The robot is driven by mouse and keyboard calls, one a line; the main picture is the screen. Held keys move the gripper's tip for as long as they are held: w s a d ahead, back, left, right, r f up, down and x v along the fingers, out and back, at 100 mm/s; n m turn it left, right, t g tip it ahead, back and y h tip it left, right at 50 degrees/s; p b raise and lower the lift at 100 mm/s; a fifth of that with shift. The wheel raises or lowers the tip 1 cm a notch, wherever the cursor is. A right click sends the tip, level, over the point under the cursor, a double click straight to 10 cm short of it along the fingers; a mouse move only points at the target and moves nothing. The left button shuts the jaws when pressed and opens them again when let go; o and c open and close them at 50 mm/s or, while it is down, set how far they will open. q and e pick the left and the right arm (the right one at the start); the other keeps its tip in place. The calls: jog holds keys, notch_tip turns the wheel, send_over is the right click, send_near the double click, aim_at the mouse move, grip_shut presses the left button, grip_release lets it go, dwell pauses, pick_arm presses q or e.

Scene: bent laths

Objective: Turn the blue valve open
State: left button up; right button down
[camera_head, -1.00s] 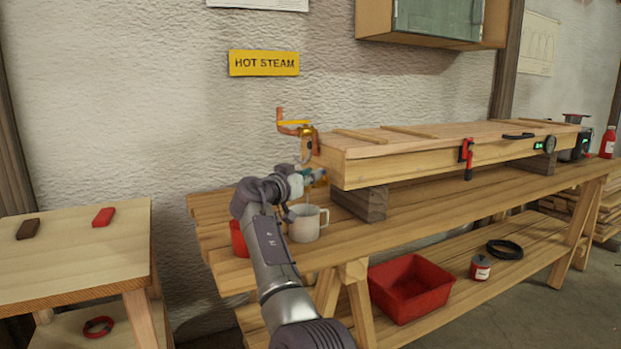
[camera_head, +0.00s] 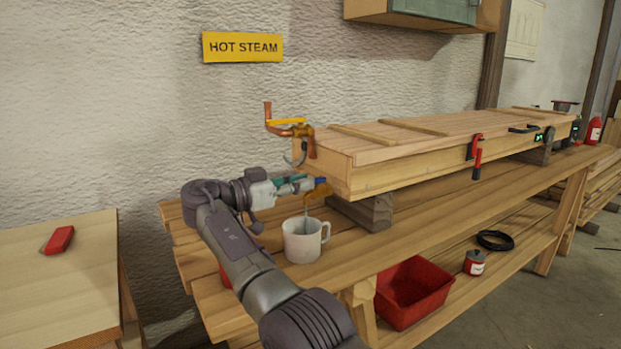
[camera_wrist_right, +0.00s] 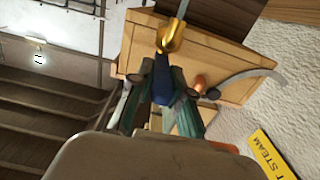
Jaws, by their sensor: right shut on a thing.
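The blue valve has a small blue handle (camera_head: 321,182) on a brass body (camera_head: 322,192), below the near left end of the long wooden box. A thin pipe runs from it down toward a white mug (camera_head: 302,241). My right gripper (camera_head: 309,184) reaches it from the left and is shut on the blue handle. In the right wrist view the blue handle (camera_wrist_right: 162,84) lies between the green fingers, with the brass body (camera_wrist_right: 171,37) just beyond. The fingers partly cover the handle. My left gripper is not in view.
A copper pipe with a yellow handle (camera_head: 287,121) stands above the valve at the end of the wooden box (camera_head: 375,179). A yellow HOT STEAM sign (camera_head: 242,47) is on the wall. The white mug stands on the bench close under my arm.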

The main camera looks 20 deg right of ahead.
dwell(0.4)
jog(key=c, duration=1.4)
grip_release()
jog(key=shift+a, duration=0.1)
jog(key=shift+o, duration=0.2)
notch_tip(320, 180, up, 10)
jog(key=shift+f, duration=0.1)
